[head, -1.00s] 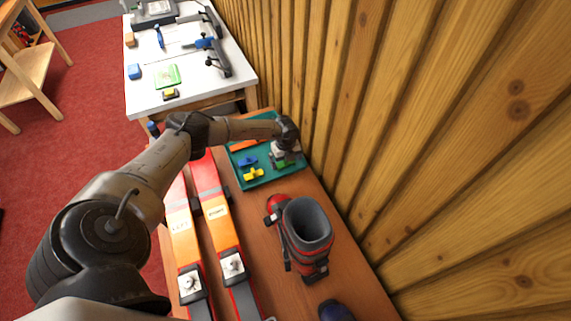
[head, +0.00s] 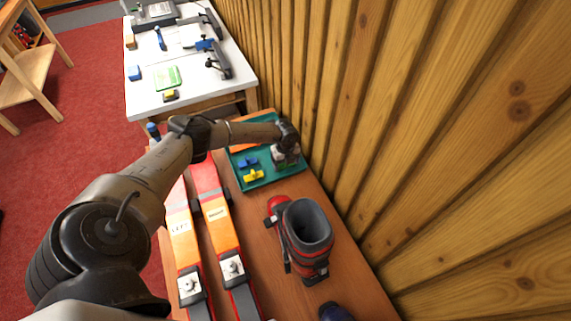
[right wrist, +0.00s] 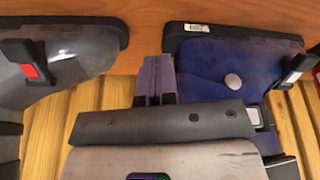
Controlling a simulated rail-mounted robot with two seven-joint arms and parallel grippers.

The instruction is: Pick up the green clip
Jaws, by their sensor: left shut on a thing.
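My left gripper (head: 285,161) is over the right part of the teal tray (head: 262,183) in the head view, shut on the green clip. The green clip itself is hidden by the hand and wrist in this view, so its tilt and exact height cannot be told. My right gripper (right wrist: 157,80) shows in the right wrist view, its fingers together with nothing seen between them.
In the tray lie a blue clip (head: 248,162), a yellow clip (head: 254,175) and an orange piece (head: 243,147). A red-grey boot (head: 304,236) stands nearby. Two skis (head: 216,215) lie left. A wooden wall (head: 420,130) bounds the right.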

